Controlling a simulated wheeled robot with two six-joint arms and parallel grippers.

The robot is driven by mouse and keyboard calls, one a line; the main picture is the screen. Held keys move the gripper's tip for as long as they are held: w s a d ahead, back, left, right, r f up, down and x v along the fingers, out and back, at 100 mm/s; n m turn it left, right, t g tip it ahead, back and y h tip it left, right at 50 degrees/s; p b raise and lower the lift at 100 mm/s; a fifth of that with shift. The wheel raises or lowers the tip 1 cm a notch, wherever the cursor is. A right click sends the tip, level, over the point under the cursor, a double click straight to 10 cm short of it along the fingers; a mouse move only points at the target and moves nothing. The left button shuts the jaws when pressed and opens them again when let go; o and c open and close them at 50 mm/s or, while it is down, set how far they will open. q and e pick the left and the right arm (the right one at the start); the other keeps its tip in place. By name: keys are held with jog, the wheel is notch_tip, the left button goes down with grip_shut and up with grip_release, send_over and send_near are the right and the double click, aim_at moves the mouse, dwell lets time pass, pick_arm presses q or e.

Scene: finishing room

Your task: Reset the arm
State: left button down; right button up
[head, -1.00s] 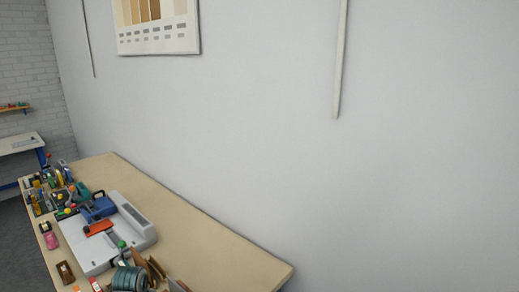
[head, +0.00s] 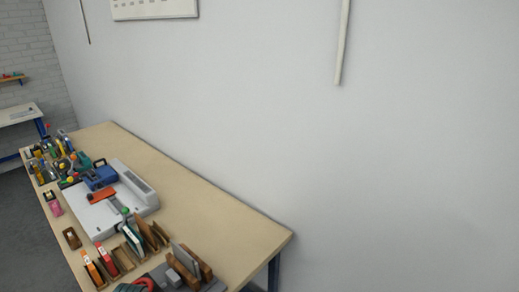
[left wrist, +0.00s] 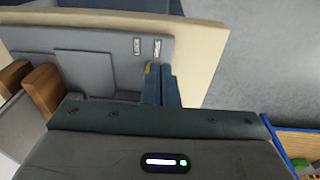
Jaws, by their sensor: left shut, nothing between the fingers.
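Neither arm shows in the head view. In the left wrist view, my left gripper (left wrist: 161,86) shows as two dark blue fingers side by side, closed together with nothing between them. They are over or beside a flat grey panel (left wrist: 95,62) with two small light labels, near the pale bench edge (left wrist: 208,50). I cannot tell whether the fingers touch the panel. My right gripper is in neither view.

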pick_arm(q)
jog(key=s+d+r+m+t, duration=0.1)
jog(key=s+r+m, duration=0.1)
jog(key=s+m, duration=0.35)
jog(key=s+d+r+m+t, duration=0.1)
jog(key=s+r+m, duration=0.1)
jog(key=s, duration=0.6)
jog(key=s+d+r+m+t, duration=0.1)
jog(key=s+r+m, duration=0.2)
jog(key=s, duration=0.4)
jog(key=a+f+g+b, duration=0.25)
jog(key=f+b, duration=0.55)
jog(key=f, duration=3.3)
jog(key=s+a+f+b, duration=0.1)
jog(key=s+f+b, duration=0.2)
jog(key=s+f, duration=0.6)
jog(key=s+a+f+b, duration=0.1)
jog(key=s+f+b, duration=0.2)
jog(key=s+f, duration=0.6)
notch_tip(320, 180, down, 6)
jog(key=shift+r, duration=0.15)
jog(key=shift+d+g, duration=0.1)
jog(key=shift+g, duration=0.15)
